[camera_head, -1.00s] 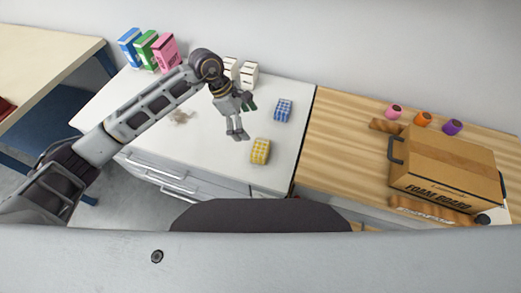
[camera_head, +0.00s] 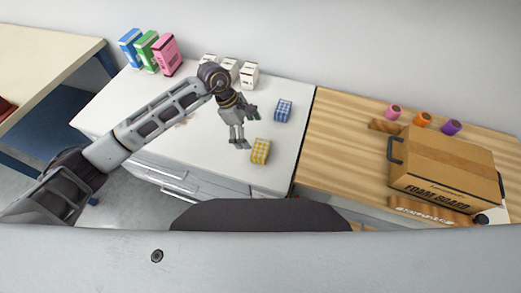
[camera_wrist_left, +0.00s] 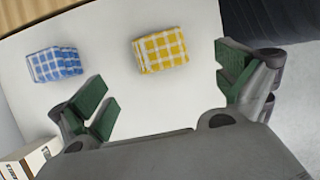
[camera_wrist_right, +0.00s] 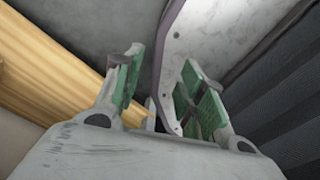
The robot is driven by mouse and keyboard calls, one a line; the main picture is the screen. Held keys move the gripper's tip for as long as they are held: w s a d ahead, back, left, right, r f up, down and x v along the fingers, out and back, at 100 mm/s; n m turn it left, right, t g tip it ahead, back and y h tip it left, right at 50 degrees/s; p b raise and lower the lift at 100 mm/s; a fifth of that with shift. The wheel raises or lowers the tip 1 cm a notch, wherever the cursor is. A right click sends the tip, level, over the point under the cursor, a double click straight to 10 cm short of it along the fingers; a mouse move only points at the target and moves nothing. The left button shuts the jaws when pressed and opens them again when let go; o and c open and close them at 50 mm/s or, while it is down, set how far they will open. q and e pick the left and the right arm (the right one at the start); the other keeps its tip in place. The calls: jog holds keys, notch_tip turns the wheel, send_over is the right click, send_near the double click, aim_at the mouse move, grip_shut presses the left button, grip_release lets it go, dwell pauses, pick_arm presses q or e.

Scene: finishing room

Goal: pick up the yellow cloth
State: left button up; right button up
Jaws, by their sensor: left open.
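The yellow checked cloth (camera_head: 260,151) lies folded on the white cabinet top, near its front right. It also shows in the left wrist view (camera_wrist_left: 160,49), beyond and between the open fingers. My left gripper (camera_head: 242,134) is open and empty, above the white top, just left of and behind the yellow cloth in the head view. In the left wrist view its green-padded fingers (camera_wrist_left: 165,95) are spread wide. My right gripper (camera_wrist_right: 155,85) shows only in its own wrist view, with green-padded fingers apart and nothing between them.
A blue checked cloth (camera_head: 283,110) lies behind the yellow one. White boxes (camera_head: 249,74) and coloured boxes (camera_head: 149,50) stand at the back. A wooden counter (camera_head: 335,140) on the right holds a foam board carton (camera_head: 447,168) and coloured rolls (camera_head: 422,119).

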aim_at(259, 146)
pick_arm(q)
jog(key=x, duration=0.4)
jog(key=shift+d+f, duration=0.1)
jog(key=shift+d+f+p, duration=0.15)
jog(key=shift+f+p, duration=0.15)
jog(key=shift+f, duration=0.05)
pick_arm(e)
jog(key=shift+a+r, duration=0.4)
pick_arm(q)
jog(key=shift+f, duration=0.15)
pick_arm(e)
jog(key=shift+d, duration=0.25)
pick_arm(q)
jog(key=shift+p+x, duration=0.45)
jog(key=shift+x, duration=0.5)
jog(key=shift+p+x, duration=0.3)
jog(key=shift+x, duration=1.2)
jog(key=shift+d, duration=0.1)
pick_arm(e)
jog(key=shift+a+r, duration=0.2)
jog(key=shift+r, duration=0.55)
jog(key=shift+a, duration=0.15)
pick_arm(q)
jog(key=shift+c, duration=0.4)
